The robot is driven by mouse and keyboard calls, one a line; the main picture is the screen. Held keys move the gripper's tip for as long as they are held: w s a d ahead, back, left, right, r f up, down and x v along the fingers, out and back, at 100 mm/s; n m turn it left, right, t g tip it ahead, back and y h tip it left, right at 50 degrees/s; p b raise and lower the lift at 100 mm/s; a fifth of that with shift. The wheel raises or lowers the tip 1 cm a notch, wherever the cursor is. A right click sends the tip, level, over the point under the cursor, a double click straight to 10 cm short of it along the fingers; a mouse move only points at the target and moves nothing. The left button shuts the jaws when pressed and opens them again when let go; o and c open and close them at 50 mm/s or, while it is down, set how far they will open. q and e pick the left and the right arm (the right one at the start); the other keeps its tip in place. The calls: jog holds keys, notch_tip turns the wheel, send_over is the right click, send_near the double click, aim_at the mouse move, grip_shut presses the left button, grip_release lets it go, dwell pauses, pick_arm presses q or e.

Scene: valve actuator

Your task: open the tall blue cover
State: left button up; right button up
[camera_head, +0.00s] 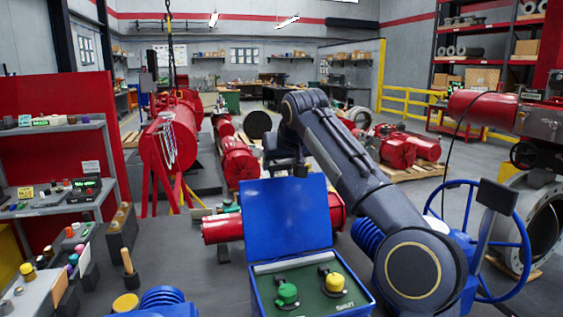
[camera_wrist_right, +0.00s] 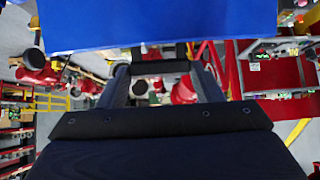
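The tall blue cover (camera_head: 289,217) stands raised, tilted back, behind the blue box (camera_head: 262,294) in the head view. The box's green panel carries a green knob (camera_head: 287,293) and a yellow knob (camera_head: 333,282). My right arm reaches over from the lower right. Its gripper (camera_head: 286,168) hangs behind the cover's top edge, with its tips partly hidden. In the right wrist view the two fingers of my right gripper (camera_wrist_right: 160,72) stand apart with nothing seen between them. The blue cover (camera_wrist_right: 155,22) fills the top there; contact cannot be told. My left gripper is not in view.
A blue handwheel (camera_head: 520,245) and a dark panel (camera_head: 497,197) stand right of my arm. A red cylinder (camera_head: 216,229) lies behind the cover. Grey shelves (camera_head: 60,128) with small items stand at the left. Some grey floor beyond the box is clear.

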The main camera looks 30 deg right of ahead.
jog(key=c, duration=0.9)
jog(key=shift+o, duration=0.2)
jog(key=s+b, duration=0.1)
jog(key=b, duration=0.1)
jog(key=s+t+b, duration=0.1)
jog(key=s+b, duration=0.1)
jog(key=s+a+r+t+b, duration=0.1)
jog(key=b, duration=0.2)
jog(key=shift+s+h, duration=0.3)
jog(key=shift+s, duration=0.05)
jog(key=shift+s+a+r+t, duration=0.15)
jog(key=shift+s+r+t, duration=0.1)
jog(key=shift+r+t, duration=0.1)
jog(key=o, duration=1.4)
jog(key=shift+s, duration=0.1)
